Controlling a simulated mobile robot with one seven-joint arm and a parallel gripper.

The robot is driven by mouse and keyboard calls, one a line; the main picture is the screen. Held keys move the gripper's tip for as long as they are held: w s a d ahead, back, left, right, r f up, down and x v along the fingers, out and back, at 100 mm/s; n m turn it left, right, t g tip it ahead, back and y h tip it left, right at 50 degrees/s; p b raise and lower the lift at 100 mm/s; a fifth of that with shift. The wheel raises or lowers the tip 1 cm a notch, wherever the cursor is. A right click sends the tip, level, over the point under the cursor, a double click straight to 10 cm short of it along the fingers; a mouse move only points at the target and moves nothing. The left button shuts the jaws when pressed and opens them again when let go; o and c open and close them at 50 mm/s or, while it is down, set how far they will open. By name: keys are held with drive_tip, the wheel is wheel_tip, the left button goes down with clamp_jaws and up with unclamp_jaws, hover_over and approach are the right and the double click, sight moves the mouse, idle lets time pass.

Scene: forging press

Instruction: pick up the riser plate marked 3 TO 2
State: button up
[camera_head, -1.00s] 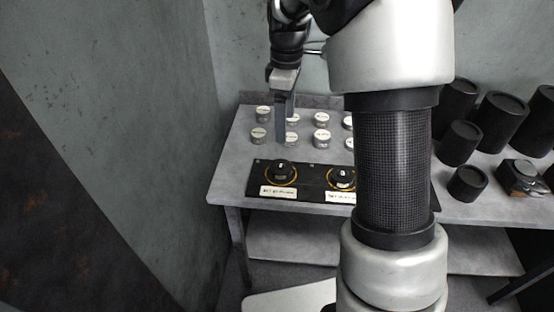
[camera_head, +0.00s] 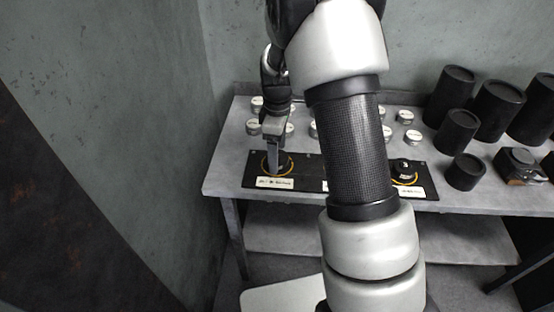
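Several short round plates with pale labelled tops stand in rows on the grey table, such as one at the front left (camera_head: 253,127) and one at the right (camera_head: 413,136). Their markings are too small to read, so I cannot tell which is marked 3 TO 2. My gripper (camera_head: 273,168) points down at the left yellow ring (camera_head: 291,165) on the black panel (camera_head: 312,172). Its fingers hide most of what is inside that ring. I cannot tell whether the fingers are open, shut or touching anything. My arm hides the middle of the panel and some plates.
A black round piece (camera_head: 403,166) stands in the right ring of the panel. Several dark cylinders (camera_head: 457,131) and a dark blocky device (camera_head: 520,165) stand on the right of the table (camera_head: 226,164). A wall lies close on the left.

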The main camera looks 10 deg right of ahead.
drive_tip(key=shift+f, duration=0.3)
drive_tip(key=c, duration=1.6)
drive_tip(key=shift+o, duration=0.2)
drive_tip(key=shift+w+r, duration=0.1)
drive_tip(key=shift+r, duration=0.05)
